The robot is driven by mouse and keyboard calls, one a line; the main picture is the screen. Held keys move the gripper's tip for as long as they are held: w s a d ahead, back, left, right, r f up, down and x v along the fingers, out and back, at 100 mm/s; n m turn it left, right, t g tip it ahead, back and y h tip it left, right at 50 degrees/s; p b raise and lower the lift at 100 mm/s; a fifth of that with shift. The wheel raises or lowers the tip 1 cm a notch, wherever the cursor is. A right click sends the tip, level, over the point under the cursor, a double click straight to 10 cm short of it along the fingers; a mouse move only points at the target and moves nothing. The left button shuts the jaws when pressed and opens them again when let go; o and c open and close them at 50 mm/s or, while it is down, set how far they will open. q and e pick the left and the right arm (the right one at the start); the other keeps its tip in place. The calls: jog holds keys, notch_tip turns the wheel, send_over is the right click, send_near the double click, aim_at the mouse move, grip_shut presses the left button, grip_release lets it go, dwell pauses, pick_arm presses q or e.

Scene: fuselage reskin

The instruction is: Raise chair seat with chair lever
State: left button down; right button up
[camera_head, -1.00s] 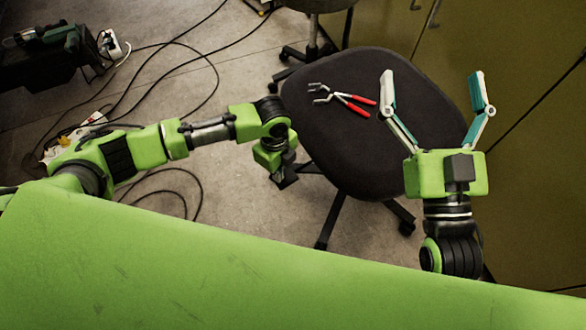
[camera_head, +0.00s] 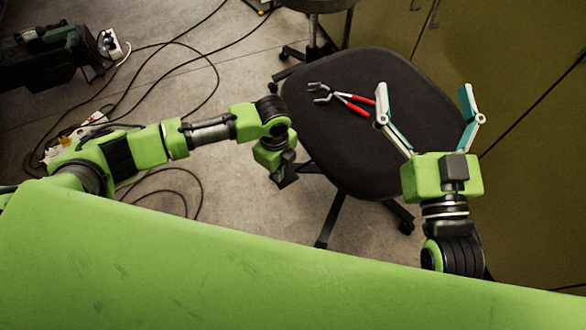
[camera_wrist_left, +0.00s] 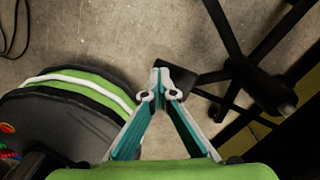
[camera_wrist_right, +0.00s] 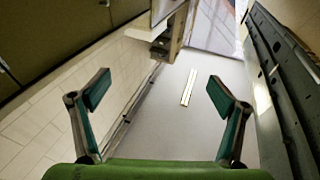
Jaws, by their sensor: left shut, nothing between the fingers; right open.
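The office chair has a dark round seat (camera_head: 345,150) in the head view, with its legs and casters below. In the left wrist view, a flat black paddle, seemingly the chair lever (camera_wrist_left: 182,82), lies by the fingertips of my left gripper (camera_wrist_left: 160,80). That gripper is shut and empty; whether it touches the paddle I cannot tell. In the head view its fingers are hidden below the wrist, left of the seat. My right gripper (camera_head: 424,104) is open and empty over the seat's right side, and its spread fingers also show in the right wrist view (camera_wrist_right: 157,92).
Red-handled pliers (camera_head: 345,98) lie on the seat, close to my right gripper's left finger. A stool (camera_head: 315,5) stands behind the chair. Olive cabinets (camera_head: 520,60) line the right. Black cables (camera_head: 180,75) run over the floor at left, near a dark machine (camera_head: 45,60).

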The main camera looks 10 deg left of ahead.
pick_arm(q)
jog(key=shift+s+p, duration=0.2)
jog(key=shift+p, duration=0.3)
pick_arm(e)
jog(key=shift+w+d+f+g+h, duration=0.15)
jog(key=shift+f+g, duration=0.3)
jog(key=shift+f, duration=0.5)
jog(key=shift+s+d+f+g+h, duration=0.15)
jog(key=shift+f+g, duration=0.35)
jog(key=shift+f, duration=0.5)
jog(key=shift+w+d+f+g+h, duration=0.15)
jog(key=shift+f+g, duration=0.3)
jog(key=shift+f, duration=0.5)
